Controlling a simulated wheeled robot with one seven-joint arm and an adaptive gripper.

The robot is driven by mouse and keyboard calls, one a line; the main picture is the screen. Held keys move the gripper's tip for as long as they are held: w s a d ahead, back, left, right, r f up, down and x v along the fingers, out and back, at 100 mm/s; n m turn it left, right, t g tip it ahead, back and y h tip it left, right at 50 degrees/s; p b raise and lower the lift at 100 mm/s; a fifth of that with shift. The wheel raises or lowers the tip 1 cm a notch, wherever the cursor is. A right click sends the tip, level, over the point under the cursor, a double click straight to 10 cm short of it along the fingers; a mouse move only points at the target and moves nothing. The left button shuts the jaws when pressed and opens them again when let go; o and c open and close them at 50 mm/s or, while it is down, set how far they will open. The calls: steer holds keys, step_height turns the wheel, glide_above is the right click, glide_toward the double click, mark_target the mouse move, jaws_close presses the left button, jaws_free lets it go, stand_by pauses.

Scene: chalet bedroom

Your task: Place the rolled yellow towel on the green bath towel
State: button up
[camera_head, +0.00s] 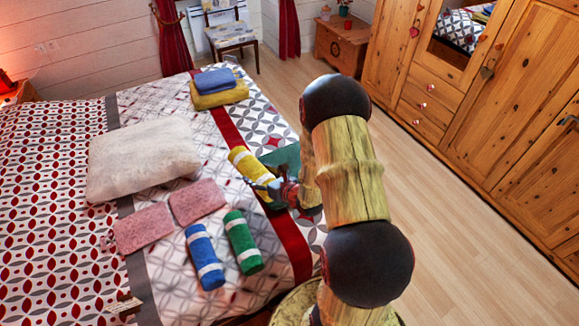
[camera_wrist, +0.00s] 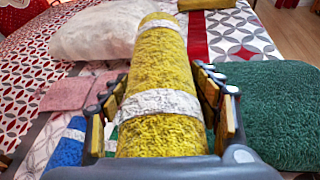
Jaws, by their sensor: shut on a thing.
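The rolled yellow towel (camera_head: 245,162) has white bands. My gripper (camera_head: 277,190) is shut on it, with one finger along each side. In the wrist view my gripper (camera_wrist: 160,88) holds the rolled yellow towel (camera_wrist: 160,60) lengthwise, pointing away from the camera. The flat green bath towel (camera_head: 283,157) lies on the bed near its right edge, partly hidden by the roll and my arm. In the wrist view the green bath towel (camera_wrist: 270,112) lies to the right of the roll, beyond my right finger. I cannot tell how high the roll is held.
A rolled blue towel (camera_head: 204,252) and a rolled green towel (camera_head: 242,238) lie nearer on the bed. Pink towels (camera_head: 197,201) and a white pillow (camera_head: 142,157) lie left. A folded blue towel (camera_head: 215,79) rests on a folded yellow one (camera_head: 220,97) farther back.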

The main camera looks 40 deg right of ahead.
steer(key=s+d+m+h, duration=0.2)
steer(key=s+d+h, duration=0.1)
steer(key=d, duration=0.5)
steer(key=b, duration=0.5)
glide_above(295, 171)
steer(key=a, duration=0.2)
steer(key=shift+y, duration=0.3)
steer(key=f, duration=0.7)
steer(key=shift+s+d+f, duration=0.1)
steer(key=shift+s+d, duration=0.15)
steer(key=shift+w+d+f, duration=0.15)
steer(key=shift+d+f, duration=0.35)
steer(key=shift+f, duration=0.05)
steer(key=shift+w+d+f+b, duration=0.1)
steer(key=shift+f+b, duration=0.4)
steer(key=shift+f, duration=0.35)
steer(key=shift+w+d+f+b, duration=0.1)
steer(key=shift+f+b, duration=0.4)
steer(key=shift+f, duration=0.35)
steer(key=shift+s, duration=0.1)
steer(key=shift+f, duration=0.2)
steer(key=o, duration=1.3)
